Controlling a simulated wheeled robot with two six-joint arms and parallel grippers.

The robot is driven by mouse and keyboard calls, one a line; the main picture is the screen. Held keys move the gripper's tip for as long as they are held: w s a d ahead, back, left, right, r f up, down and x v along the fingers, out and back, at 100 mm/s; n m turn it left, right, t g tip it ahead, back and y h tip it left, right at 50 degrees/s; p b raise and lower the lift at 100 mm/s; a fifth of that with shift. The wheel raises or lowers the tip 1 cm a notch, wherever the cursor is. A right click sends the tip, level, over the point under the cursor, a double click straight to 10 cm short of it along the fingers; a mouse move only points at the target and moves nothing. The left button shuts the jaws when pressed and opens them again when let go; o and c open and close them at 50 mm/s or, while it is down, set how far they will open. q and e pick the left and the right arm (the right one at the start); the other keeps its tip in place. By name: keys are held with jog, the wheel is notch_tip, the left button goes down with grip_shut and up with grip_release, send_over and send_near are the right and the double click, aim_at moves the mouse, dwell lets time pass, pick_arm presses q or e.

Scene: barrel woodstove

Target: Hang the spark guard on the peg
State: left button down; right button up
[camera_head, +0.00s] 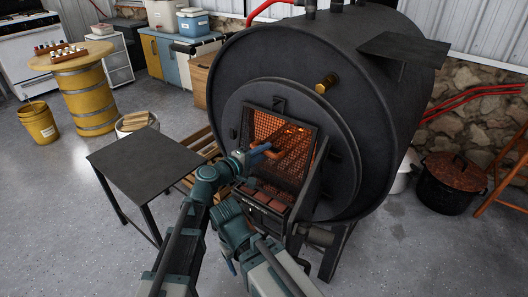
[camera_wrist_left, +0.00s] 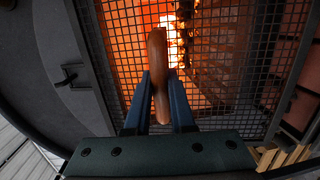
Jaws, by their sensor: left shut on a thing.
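The spark guard (camera_head: 268,126) is a dark-framed wire mesh panel across the stove's firebox opening, with orange fire glow behind it. Its mesh also shows in the left wrist view (camera_wrist_left: 235,70). My left gripper (camera_head: 262,149) is in front of the guard, shut on its brown handle (camera_wrist_left: 157,50). The blue fingers meet around the handle's lower end. A brass peg (camera_head: 326,84) sticks out of the barrel front, above and right of the opening. My right arm is low in front of the stove; its fingers are not clear.
The black barrel stove (camera_head: 380,120) fills the middle. A dark side table (camera_head: 145,160) stands left of the opening. A black pot (camera_head: 448,185) sits at right. A dark shelf plate (camera_head: 405,47) juts out at upper right. Floor at lower left is clear.

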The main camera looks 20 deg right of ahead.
pick_arm(q)
jog(key=c, duration=0.7)
grip_release()
jog(key=shift+a, duration=0.1)
